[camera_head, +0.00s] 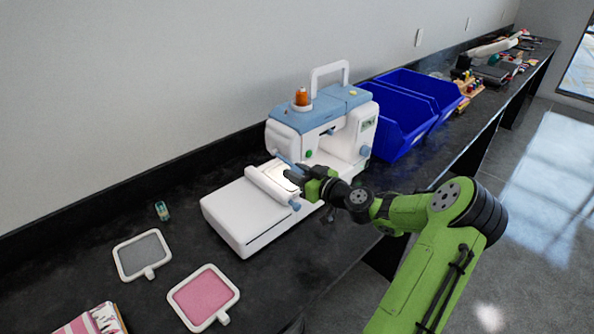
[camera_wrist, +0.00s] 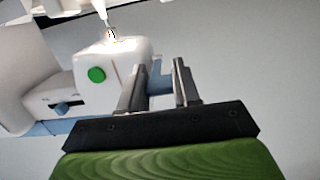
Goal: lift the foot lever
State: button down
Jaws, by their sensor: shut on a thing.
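The white and blue sewing machine (camera_head: 320,117) stands on the black counter. A slim blue lever, which I take for the foot lever (camera_head: 283,158), sticks out at the needle end of its head and runs towards my gripper (camera_head: 296,172). My gripper is beside the needle area, above the white bed, coming from the right. In the wrist view the fingers of my gripper (camera_wrist: 158,82) stand a little apart, with a blue part (camera_wrist: 155,78) between them, most likely the lever. My fingers hide most of the grip. The green button (camera_wrist: 96,75) and lit needle area (camera_wrist: 112,40) are close by.
Blue bins (camera_head: 400,139) stand right behind the machine. A grey hoop (camera_head: 142,254), a pink hoop (camera_head: 204,297) and a small green item (camera_head: 162,211) lie at left. The machine's white bed (camera_head: 240,212) extends below my gripper. The wall is behind.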

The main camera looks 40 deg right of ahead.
notch_tip(320, 180, up, 3)
jog(key=g+p, duration=0.2)
jog(key=p, duration=0.1)
jog(key=shift+a+f, duration=0.1)
jog(key=shift+w+r+g+p, duration=0.1)
jog(key=shift+r+g+p, duration=0.2)
jog(key=shift+g+p, duration=0.5)
jog(key=c, duration=0.8)
grip_release()
jog(key=shift+f, duration=0.1)
jog(key=v, duration=1.6)
jog(key=shift+p, duration=0.35)
